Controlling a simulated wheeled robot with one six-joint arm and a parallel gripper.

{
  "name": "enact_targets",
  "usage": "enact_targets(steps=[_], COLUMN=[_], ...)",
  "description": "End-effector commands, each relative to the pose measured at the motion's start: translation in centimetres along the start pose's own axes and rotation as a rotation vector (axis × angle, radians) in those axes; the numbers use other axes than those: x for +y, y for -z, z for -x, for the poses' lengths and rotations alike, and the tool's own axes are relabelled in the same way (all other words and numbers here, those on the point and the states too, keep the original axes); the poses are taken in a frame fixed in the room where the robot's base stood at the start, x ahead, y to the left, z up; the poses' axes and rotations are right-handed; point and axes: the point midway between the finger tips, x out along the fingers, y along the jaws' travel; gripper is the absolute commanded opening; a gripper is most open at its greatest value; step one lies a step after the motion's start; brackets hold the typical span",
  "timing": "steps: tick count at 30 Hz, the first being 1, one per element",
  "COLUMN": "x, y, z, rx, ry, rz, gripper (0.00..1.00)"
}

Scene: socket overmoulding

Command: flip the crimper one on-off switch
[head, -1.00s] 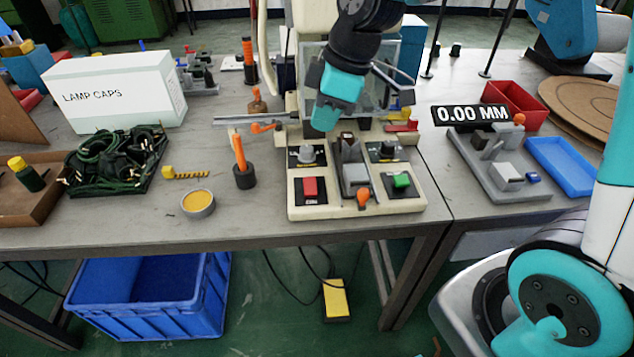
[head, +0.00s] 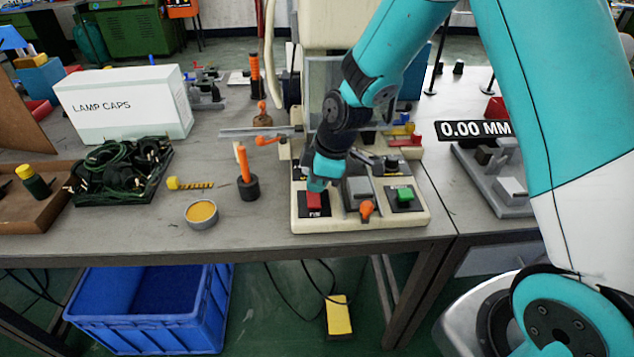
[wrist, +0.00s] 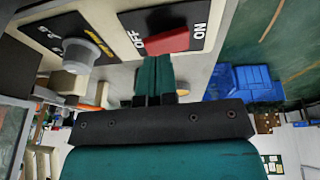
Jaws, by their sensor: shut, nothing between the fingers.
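The cream machine (head: 278,165) stands on the bench, with a red rocker switch (head: 314,199) on a black plate at its front left. In the wrist view the red switch (wrist: 168,42) lies between the printed words OFF and ON. My gripper (head: 317,184) is shut and empty, just above and behind the red switch. In the wrist view its teal fingertips (wrist: 153,60) reach the near edge of the switch, close to the OFF end. I cannot tell whether they touch it. Which way the rocker is tilted is unclear.
A grey knob (wrist: 82,54) sits beside the red switch. A green button (head: 404,194) and an orange-tipped lever (head: 367,209) are to the right on the same base. An orange-handled tool (head: 244,165) stands upright left of the machine.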

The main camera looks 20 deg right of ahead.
Motion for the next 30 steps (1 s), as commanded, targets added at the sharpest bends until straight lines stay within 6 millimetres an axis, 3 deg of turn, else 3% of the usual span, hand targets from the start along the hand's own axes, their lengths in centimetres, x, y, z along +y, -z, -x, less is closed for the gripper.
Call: enact_targets(steps=[15, 30], x=[0.2, 1.3], y=[-0.2, -0.8], z=[-0.7, -2.4], rx=[0.0, -0.009], ry=[0.011, 0.328], rz=[-0.004, -0.099], gripper=[0.0, 0.0])
